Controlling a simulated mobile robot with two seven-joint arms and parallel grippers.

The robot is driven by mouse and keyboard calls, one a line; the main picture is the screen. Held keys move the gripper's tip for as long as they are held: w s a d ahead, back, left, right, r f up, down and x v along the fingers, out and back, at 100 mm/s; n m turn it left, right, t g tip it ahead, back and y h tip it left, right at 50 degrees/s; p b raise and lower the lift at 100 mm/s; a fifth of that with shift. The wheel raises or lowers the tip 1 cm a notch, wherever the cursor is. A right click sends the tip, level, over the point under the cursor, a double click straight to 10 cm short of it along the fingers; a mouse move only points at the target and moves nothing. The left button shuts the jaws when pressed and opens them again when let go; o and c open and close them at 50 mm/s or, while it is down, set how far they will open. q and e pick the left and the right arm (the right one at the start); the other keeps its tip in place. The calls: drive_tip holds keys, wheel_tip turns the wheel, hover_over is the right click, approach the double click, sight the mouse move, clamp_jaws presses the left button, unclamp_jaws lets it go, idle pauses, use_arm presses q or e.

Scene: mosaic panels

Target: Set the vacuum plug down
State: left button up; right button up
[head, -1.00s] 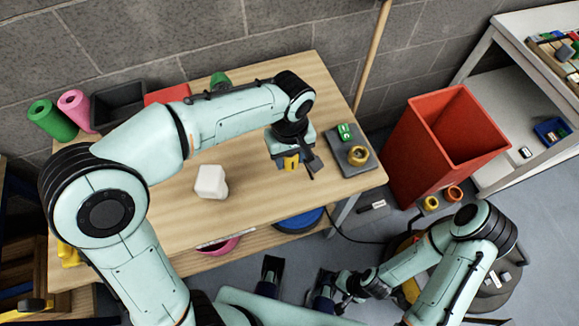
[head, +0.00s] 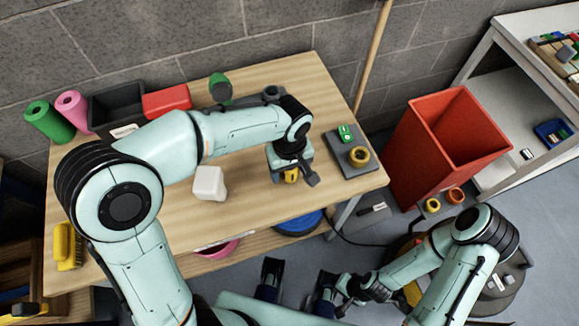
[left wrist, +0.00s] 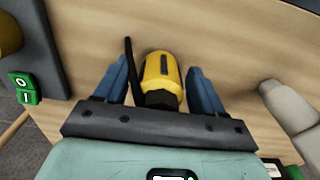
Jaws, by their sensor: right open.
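The yellow plug (left wrist: 161,80), with a dark slot on top, is between the two blue fingers of my left gripper (left wrist: 160,85) in the left wrist view. Gaps show on both sides of it, so the gripper is open around it. In the head view my left gripper (head: 290,172) is low over the right part of the wooden table (head: 250,222), and a bit of the yellow plug (head: 291,176) shows below it. Whether the plug touches the table is hard to tell. My right gripper (head: 333,288) is open, low by my base.
Bins and rolls line the back. A red bin (head: 420,150) stands right of the table.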

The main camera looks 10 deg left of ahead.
use_arm(q)
wheel_tip(320, 180, up, 12)
drive_tip(key=shift+r+p, duration=0.25)
drive_tip(key=shift+p, duration=0.95)
